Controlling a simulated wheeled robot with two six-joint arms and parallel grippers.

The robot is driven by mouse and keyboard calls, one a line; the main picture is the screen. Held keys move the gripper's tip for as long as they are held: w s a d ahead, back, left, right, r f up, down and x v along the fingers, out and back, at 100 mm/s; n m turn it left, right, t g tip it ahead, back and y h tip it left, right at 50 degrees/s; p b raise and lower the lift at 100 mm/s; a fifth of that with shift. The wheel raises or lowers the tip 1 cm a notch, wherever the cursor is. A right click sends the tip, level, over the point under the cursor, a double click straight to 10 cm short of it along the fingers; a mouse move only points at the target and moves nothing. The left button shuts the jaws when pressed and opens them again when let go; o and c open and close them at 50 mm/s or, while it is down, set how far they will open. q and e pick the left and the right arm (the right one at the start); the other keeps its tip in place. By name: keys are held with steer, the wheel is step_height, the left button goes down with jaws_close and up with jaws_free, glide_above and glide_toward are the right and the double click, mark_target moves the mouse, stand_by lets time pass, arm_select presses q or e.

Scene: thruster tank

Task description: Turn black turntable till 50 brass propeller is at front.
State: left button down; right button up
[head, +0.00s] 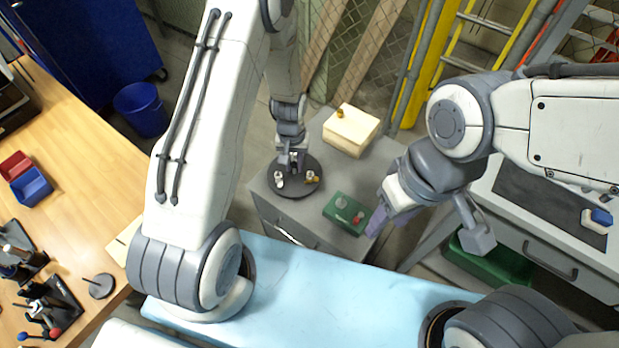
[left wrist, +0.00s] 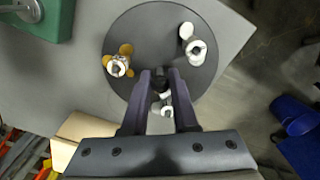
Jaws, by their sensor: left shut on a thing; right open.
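The black turntable (head: 307,164) is a round disc on a grey cabinet; it also shows in the left wrist view (left wrist: 150,30). A brass propeller (head: 312,178) lies on its right side in the head view and on the left of the disc in the left wrist view (left wrist: 125,50). White propeller-like parts (head: 279,180) stand elsewhere on it, also in the left wrist view (left wrist: 196,52). No number is readable. My left gripper (left wrist: 160,76) is shut on what looks like a dark knob near the disc's middle. My right gripper (head: 380,219) is open and empty, right of the cabinet.
A green tray (head: 333,213) with small parts lies on the cabinet (head: 262,190) near my right gripper. A cream box (head: 352,132) with a brass piece (head: 340,113) on top stands behind. A pale blue surface (head: 300,285) lies in front.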

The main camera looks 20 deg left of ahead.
arm_select(q)
steer(key=shift+n, duration=0.9)
steer(key=shift+n, duration=1.7)
steer(key=shift+n, duration=1.7)
